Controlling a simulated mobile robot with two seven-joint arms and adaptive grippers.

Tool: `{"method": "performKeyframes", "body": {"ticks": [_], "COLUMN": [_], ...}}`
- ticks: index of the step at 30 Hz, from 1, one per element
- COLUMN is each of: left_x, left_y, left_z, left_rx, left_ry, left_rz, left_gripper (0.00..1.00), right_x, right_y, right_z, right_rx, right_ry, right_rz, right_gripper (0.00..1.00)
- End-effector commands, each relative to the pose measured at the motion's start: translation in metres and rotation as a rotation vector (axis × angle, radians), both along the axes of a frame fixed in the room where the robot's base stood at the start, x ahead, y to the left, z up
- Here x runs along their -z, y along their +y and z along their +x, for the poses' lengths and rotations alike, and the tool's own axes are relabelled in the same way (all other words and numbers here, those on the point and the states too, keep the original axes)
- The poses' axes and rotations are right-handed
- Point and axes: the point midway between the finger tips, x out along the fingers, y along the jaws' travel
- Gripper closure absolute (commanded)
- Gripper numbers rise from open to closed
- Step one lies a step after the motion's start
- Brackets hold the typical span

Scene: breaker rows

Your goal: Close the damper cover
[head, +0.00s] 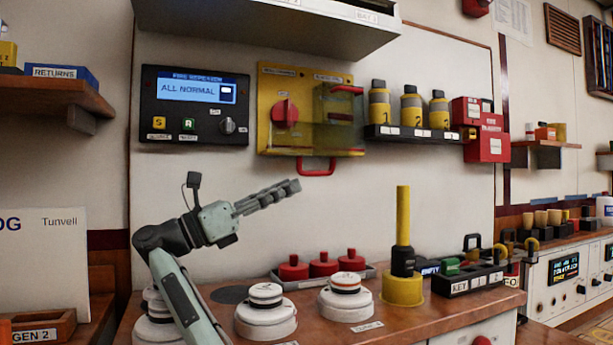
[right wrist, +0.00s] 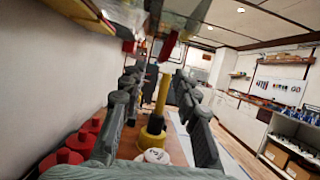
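A yellow panel (head: 266,82) on the wall carries a red knob (head: 285,113) in its left half, which is exposed. A see-through yellowish cover (head: 338,118) stands out at its right half, with a red handle (head: 346,89) at the top. A second red handle (head: 317,171) hangs below the panel's bottom edge. Small labels on the panel are too small to read. My right gripper (head: 294,186) is below the panel, pointing right, apart from both handles. The right wrist view shows its fingers (right wrist: 155,95) spread and empty. My left gripper is not in view.
Below stand white round pieces (head: 266,315), red knobbed pieces (head: 323,264) and an upright yellow rod (head: 403,215) on the wooden counter. A display box (head: 195,105) is left of the panel; a rack of yellow-black cylinders (head: 411,133) is right. A white cabinet (head: 270,20) overhangs.

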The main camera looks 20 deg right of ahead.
Motion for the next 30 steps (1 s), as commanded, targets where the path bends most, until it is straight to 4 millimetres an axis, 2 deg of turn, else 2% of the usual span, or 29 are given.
{"method": "performKeyframes", "body": {"ticks": [15, 26, 27, 30], "left_x": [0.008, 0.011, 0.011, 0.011], "left_y": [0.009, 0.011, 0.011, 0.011], "left_z": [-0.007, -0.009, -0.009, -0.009], "left_rx": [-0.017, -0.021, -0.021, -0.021], "left_ry": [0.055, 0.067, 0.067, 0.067], "left_rz": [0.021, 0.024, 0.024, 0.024], "left_gripper": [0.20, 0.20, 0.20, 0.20], "right_x": [-0.027, -0.029, -0.029, -0.029], "right_y": [-0.064, -0.071, -0.071, -0.071], "right_z": [0.003, 0.003, 0.003, 0.003], "right_rx": [0.003, 0.000, 0.000, 0.000], "right_ry": [-0.001, 0.000, 0.000, 0.000], "right_rz": [-0.002, 0.000, 0.000, 0.000], "right_gripper": [0.69, 0.69, 0.70, 0.83]}}
